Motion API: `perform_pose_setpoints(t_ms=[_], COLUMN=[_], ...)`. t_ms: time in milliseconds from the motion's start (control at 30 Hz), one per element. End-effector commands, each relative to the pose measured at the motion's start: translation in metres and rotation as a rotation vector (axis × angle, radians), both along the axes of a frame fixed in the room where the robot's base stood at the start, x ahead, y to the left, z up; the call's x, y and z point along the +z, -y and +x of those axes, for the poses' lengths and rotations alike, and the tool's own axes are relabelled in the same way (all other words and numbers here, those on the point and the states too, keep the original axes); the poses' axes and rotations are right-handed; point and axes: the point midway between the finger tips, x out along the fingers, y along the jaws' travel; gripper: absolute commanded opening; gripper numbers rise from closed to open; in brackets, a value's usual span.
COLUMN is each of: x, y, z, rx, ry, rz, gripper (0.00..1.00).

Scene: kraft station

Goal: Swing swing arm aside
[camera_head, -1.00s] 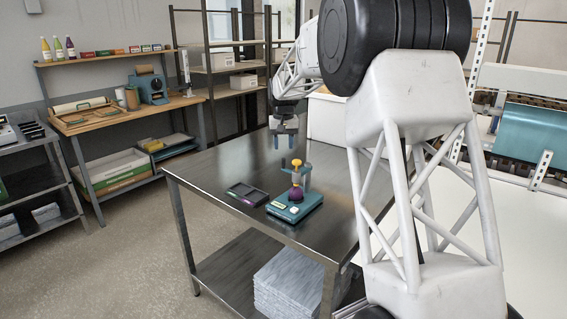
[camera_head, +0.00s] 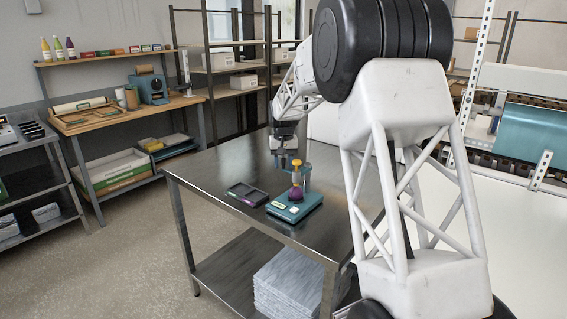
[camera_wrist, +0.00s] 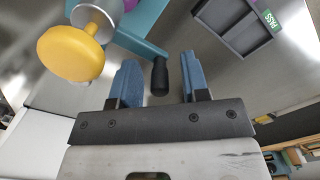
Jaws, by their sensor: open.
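A stand with a teal base (camera_head: 294,208) stands on the metal table. It has a yellow knob (camera_head: 297,182) above a purple part (camera_head: 296,194), and a teal upright at its right. In the wrist view the yellow knob (camera_wrist: 70,54) is at the upper left, beside a teal bar (camera_wrist: 138,42), which looks like the swing arm. A black handle (camera_wrist: 160,76) shows at the bar's end, between my fingertips. My gripper (camera_head: 286,166) is open, behind the knob in the head view. In the wrist view its blue fingers (camera_wrist: 160,82) are either side of the handle, with gaps.
A dark tray (camera_head: 246,194) lies on the table left of the stand; in the wrist view it carries a green PASS label (camera_wrist: 269,20). The table (camera_head: 215,172) is otherwise clear around them. A workbench and shelves stand farther back.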

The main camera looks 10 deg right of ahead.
Motion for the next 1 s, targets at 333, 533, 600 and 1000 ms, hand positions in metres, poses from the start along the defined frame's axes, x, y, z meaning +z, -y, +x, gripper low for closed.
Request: perform_pose_setpoints(t_ms=[333, 533, 600, 1000], x=[0.0001, 0.0001, 0.0001, -0.0002], y=[0.0, -0.0001, -0.0001, 0.0003], z=[0.0, 0.0, 0.0001, 0.0076], rx=[0.0, 0.0, 0.0, -0.082], ry=[0.0, 0.0, 0.0, -0.001], rz=[0.0, 0.0, 0.0, 0.0], gripper=[0.04, 0.0, 0.0, 0.0])
